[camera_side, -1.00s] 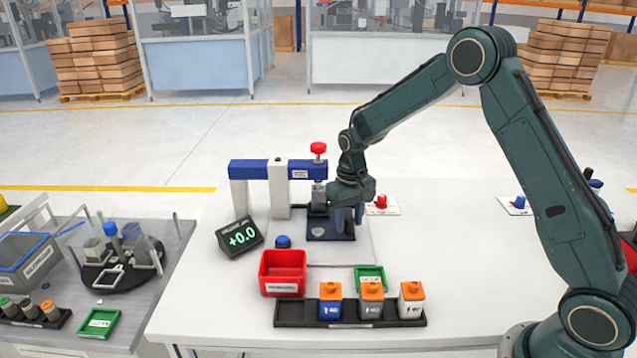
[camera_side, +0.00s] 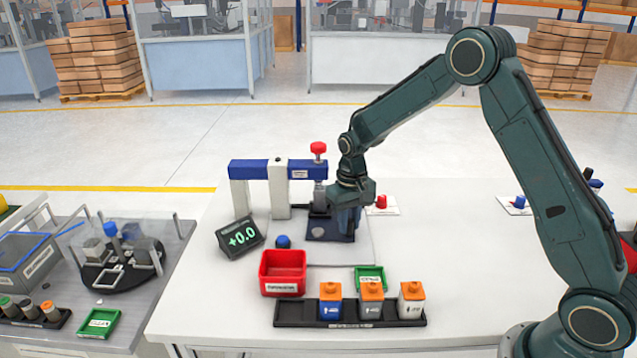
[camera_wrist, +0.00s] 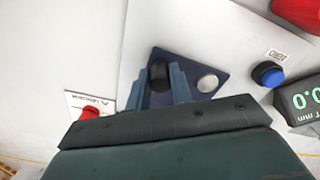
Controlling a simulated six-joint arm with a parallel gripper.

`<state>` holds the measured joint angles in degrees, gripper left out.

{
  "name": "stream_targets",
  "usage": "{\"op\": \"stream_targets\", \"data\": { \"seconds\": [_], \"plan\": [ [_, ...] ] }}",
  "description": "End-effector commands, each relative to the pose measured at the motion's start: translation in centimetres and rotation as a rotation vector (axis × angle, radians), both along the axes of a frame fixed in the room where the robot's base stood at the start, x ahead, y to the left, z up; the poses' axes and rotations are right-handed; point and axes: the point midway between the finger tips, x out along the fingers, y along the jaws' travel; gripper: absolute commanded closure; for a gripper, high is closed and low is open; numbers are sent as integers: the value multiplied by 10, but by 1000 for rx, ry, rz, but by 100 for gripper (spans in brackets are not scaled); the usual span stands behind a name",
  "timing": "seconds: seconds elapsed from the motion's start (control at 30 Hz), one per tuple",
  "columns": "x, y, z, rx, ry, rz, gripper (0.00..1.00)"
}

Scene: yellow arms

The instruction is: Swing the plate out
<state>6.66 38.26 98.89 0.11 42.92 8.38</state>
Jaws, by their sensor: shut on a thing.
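The dark navy plate (camera_side: 322,235) lies beneath the blue-topped press frame (camera_side: 262,170). The plate (camera_wrist: 207,65) also shows in the wrist view, with a round silvery disc (camera_wrist: 207,83) on it. A black knob (camera_wrist: 158,73) stands up at the plate's near part, between my fingers. My gripper (camera_wrist: 161,85) is shut on the black knob, one finger on each side. In the side view my gripper (camera_side: 347,222) is low over the right part of the plate and hides the knob.
A red knob (camera_side: 318,147) tops the press spindle close to my wrist. A display (camera_side: 240,238) reading +0.0, a blue button (camera_side: 283,241) and a red bin (camera_side: 282,272) lie left and in front. A rack (camera_side: 300,312) holds orange-capped blocks. The table right of my gripper is mostly clear.

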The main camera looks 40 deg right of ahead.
Motion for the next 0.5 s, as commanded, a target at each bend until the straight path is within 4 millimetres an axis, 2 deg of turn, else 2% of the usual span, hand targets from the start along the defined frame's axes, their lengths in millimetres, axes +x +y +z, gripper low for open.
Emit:
{"op": "stream_targets", "data": {
  "seconds": [0.5],
  "plan": [
    [-7,13,1,2,-5,4,87]
  ]
}}
